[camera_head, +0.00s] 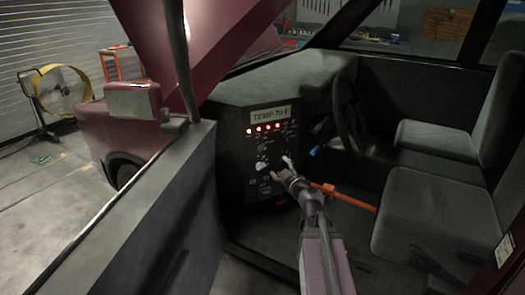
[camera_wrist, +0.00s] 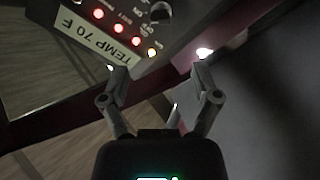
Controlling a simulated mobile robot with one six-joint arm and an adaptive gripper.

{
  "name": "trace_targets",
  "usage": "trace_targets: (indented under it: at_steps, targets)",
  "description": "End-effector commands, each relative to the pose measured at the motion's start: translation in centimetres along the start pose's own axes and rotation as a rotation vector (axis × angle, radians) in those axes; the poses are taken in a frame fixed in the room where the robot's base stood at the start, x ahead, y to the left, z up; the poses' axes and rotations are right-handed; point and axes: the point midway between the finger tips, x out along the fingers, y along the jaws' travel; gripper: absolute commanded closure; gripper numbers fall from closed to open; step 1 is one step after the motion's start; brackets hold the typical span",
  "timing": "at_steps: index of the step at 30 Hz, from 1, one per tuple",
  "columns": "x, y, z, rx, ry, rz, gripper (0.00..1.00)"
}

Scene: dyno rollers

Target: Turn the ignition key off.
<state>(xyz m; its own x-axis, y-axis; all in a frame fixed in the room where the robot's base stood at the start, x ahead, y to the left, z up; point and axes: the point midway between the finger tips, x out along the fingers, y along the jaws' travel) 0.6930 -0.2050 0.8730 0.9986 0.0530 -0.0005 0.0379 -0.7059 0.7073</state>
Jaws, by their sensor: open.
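The dark control panel (camera_head: 232,150) stands left of the steering wheel. It bears a lit display reading TEMP 70 F (camera_head: 270,115), a row of lit lamps (camera_head: 264,128), knobs and a switch. I cannot make out the ignition key for certain among the panel's small controls. My gripper (camera_head: 283,167) is in front of the panel's lower right part in the head view and hides some of it. In the wrist view my gripper (camera_wrist: 160,72) has its two fingers spread apart with nothing between them. There the panel's display (camera_wrist: 92,43) appears upside down, beyond the fingertips.
An orange bar (camera_head: 345,197) runs from near my gripper toward the seat (camera_head: 415,215). The steering wheel (camera_head: 345,112) and a small blue piece (camera_head: 313,151) are right of the panel. The open door (camera_head: 165,190) bounds the left side.

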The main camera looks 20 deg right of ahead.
Motion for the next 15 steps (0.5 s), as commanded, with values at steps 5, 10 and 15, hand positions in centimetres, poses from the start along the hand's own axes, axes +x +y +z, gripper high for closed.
trace_targets:
  at_steps: [5,10,15]
  targets:
    - [0.5,0.0,0.0,0.0,0.0,0.0,0.2]
    - [1.5,0.0,0.0,0.0,0.001,0.0,0.2]
    - [3.1,0.1,0.1,0.0,0.0,0.001,0.2]
